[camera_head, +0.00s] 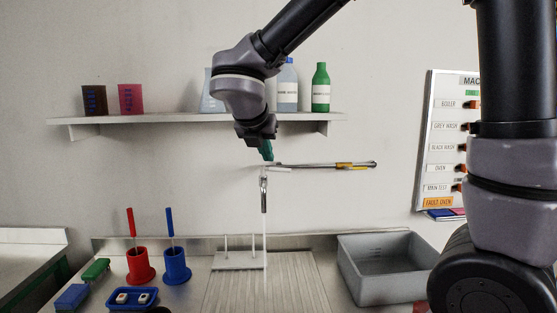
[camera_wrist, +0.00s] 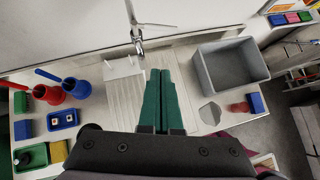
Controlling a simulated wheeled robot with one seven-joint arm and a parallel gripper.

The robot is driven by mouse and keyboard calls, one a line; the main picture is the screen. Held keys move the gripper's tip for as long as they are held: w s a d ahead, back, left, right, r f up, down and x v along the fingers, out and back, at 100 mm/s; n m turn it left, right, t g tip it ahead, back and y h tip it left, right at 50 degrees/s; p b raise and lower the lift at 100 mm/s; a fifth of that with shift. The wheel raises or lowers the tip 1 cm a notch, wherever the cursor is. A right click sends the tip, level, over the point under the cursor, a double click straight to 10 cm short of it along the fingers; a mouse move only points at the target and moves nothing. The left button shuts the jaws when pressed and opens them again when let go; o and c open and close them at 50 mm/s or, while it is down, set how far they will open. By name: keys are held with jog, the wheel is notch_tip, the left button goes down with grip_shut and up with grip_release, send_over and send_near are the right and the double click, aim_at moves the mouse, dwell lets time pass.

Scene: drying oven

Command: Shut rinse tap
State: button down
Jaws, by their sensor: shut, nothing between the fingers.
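The rinse tap (camera_head: 264,188) is chrome and hangs over the ribbed drainboard, in front of the wall. Its long thin lever (camera_head: 330,165) points right and carries a yellow band. A thin pale stream (camera_head: 265,238) runs straight down from the spout. In the wrist view the tap (camera_wrist: 138,42) stands just beyond and left of my fingertips. My gripper (camera_head: 268,157) has green fingers, pressed together and empty, just above the tap's lever in the head view. The fingers also fill the middle of the wrist view (camera_wrist: 160,72). I cannot tell whether they touch the tap.
A grey basin (camera_head: 388,265) stands right of the ribbed drainboard (camera_head: 300,285). Red (camera_head: 138,264) and blue (camera_head: 176,265) brush holders stand left. A shelf (camera_head: 180,118) with bottles and beakers runs above. A labelled board (camera_head: 445,140) hangs at right.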

aim_at(283, 169)
jog(key=w+r+x, duration=0.2)
jog(key=x, duration=0.9)
jog(key=shift+w+d+f, duration=0.25)
jog(key=shift+d+f, duration=0.05)
jog(key=shift+d, duration=0.15)
jog(key=shift+w+d+n+y, duration=0.3)
jog(key=shift+n+y, duration=0.15)
jog(key=shift+n, duration=0.15)
jog(key=shift+w+d+n+y, duration=0.25)
jog(key=shift+d+n+y, duration=0.15)
jog(key=shift+n, duration=0.2)
jog(key=shift+w, duration=0.3)
jog(key=shift+s, duration=0.1)
